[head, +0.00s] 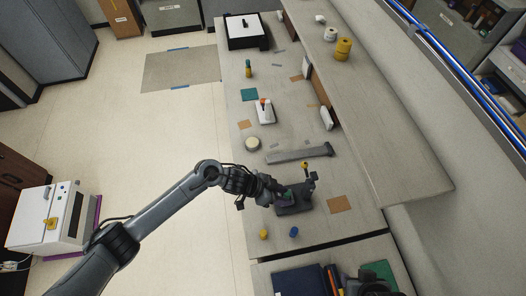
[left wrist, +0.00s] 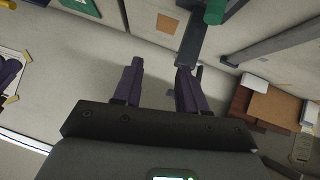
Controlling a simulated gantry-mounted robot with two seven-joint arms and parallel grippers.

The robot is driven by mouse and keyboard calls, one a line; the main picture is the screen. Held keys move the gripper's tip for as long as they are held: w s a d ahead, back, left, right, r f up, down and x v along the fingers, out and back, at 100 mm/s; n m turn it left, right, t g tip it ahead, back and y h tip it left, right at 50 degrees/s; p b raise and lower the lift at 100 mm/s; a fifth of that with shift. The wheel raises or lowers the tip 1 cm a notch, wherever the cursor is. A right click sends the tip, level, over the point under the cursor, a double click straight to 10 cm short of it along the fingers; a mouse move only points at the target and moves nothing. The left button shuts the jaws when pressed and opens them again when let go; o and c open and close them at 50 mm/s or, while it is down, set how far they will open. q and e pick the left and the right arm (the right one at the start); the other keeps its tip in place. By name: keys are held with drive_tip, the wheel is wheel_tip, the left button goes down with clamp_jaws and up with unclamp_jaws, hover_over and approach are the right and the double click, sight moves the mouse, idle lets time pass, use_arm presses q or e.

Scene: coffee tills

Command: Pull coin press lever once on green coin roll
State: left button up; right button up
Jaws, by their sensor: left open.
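The dark coin press (head: 293,207) stands on the counter in the lower middle of the head view. Its upright part carries a yellow knob (head: 305,165). A green coin roll (head: 288,193) shows at the press, partly hidden by my left gripper. A green cylinder (left wrist: 215,12), likely this roll, shows at the top of the left wrist view, beside a dark bar (left wrist: 192,46). My left gripper (head: 275,189) is at the press's left side. Its fingers (left wrist: 160,76) are apart with nothing visible between them; the right finger is near the bar's end, contact unclear.
A yellow roll (head: 264,234) and a blue roll (head: 294,231) stand in front of the press. A long grey bar (head: 300,153) lies behind it. A raised ledge (head: 385,130) runs along the right. A dark shape, perhaps my right gripper (head: 370,284), shows at the bottom edge.

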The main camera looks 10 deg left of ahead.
use_arm(q)
drive_tip(key=m+t, duration=0.1)
approach(302, 164)
drive_tip(key=d+f, duration=0.1)
drive_tip(key=f, duration=0.1)
drive_tip(key=b+x, duration=0.7)
drive_tip(key=b, duration=0.1)
drive_tip(key=shift+w+d+t, duration=0.2)
drive_tip(key=shift+d+t, duration=0.05)
drive_tip(key=shift+t, duration=0.05)
drive_tip(key=shift+w+d+r, duration=0.1)
drive_tip(key=shift+d+r, duration=0.05)
drive_tip(key=shift+r, duration=0.05)
drive_tip(key=shift+c, duration=0.4)
drive_tip(key=shift+r, duration=0.1)
drive_tip(key=c, duration=0.5)
